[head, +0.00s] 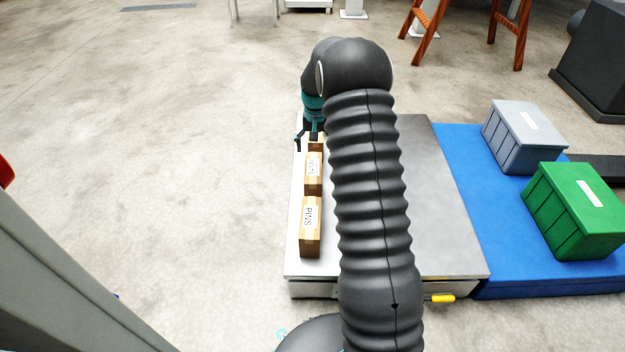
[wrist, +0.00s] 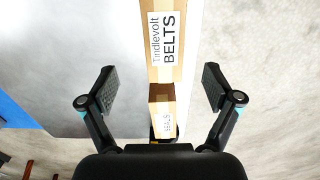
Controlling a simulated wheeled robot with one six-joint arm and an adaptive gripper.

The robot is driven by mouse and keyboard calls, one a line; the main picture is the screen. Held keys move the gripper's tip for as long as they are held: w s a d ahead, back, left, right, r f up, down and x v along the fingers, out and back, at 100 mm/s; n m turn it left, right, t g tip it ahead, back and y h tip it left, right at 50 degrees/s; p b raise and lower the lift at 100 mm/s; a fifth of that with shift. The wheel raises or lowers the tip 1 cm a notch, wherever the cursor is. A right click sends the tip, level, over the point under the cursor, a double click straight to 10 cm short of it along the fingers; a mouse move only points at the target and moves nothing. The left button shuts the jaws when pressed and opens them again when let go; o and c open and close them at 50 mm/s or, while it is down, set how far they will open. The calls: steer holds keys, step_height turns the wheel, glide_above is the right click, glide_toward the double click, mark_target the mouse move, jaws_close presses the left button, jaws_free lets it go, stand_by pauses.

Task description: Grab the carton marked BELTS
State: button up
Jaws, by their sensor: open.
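The carton marked BELTS (wrist: 168,75) is brown with a white label; in the wrist view it enters from the top edge, and its near end lies between the fingers. It is probably the middle carton (head: 313,185) in the head view, where its label is too small to read surely. My gripper (wrist: 158,88) is open and empty, one finger to each side of the row of cartons. In the head view my gripper (head: 306,140) is over the far end of the row, partly hidden by my arm. I cannot tell its height above the carton.
A smaller-looking carton (wrist: 162,98) follows below the BELTS one in the wrist view. A carton marked PINS (head: 310,235) stands at the near end. All stand along the left edge of a grey platform (head: 440,220). Grey (head: 520,140) and green (head: 570,215) bins stand right on a blue surface.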

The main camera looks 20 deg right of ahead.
mark_target(313, 167)
steer(key=shift+a+f+b, duration=0.2)
steer(key=shift+f+b, duration=0.1)
steer(key=shift+f, duration=1.65)
steer(key=shift+a+f+b, duration=0.15)
steer(key=shift+f+b, duration=0.1)
steer(key=shift+f, duration=1.65)
steer(key=shift+c, duration=0.2)
steer(key=c, duration=1.6)
jaws_close()
steer(key=shift+r, duration=0.15)
